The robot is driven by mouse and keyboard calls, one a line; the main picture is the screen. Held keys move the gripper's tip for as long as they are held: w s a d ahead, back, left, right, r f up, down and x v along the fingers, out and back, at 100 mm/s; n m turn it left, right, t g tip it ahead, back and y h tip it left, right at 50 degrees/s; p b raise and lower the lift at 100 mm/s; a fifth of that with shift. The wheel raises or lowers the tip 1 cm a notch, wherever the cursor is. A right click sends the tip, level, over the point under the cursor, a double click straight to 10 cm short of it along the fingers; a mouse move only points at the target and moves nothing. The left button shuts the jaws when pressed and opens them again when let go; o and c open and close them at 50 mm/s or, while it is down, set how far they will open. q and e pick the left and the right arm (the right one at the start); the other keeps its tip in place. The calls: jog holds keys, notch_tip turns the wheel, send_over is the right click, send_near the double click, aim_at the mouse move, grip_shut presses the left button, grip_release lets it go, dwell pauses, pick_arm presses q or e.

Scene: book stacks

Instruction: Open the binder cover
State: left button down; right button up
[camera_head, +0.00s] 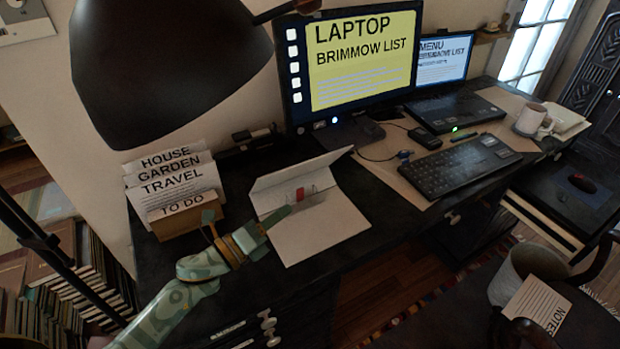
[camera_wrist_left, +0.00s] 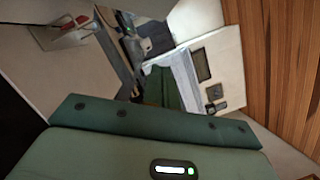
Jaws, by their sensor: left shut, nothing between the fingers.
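A pale binder (camera_head: 322,232) lies on the dark desk in the head view. Its cover (camera_head: 290,179) stands partly raised along the far side, tilted up from the lower sheet. A small red mark or tab (camera_head: 300,194) shows in the fold between cover and base. My left gripper (camera_head: 284,214) comes in from the left with its tip over the binder's left part, close to the fold. It is shut and empty; I cannot tell whether it touches the binder. My right gripper is in neither view.
A holder with lettered cards (camera_head: 172,186) stands left of the binder. A large dark lamp shade (camera_head: 165,65) hangs at upper left. A monitor (camera_head: 360,60) stands behind, and a keyboard (camera_head: 457,166) lies to the right.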

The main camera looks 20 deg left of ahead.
pick_arm(q)
jog(key=w+d+r, duration=0.2)
jog(key=w+r, duration=0.1)
jog(key=w, duration=0.8)
jog(key=shift+r, duration=0.4)
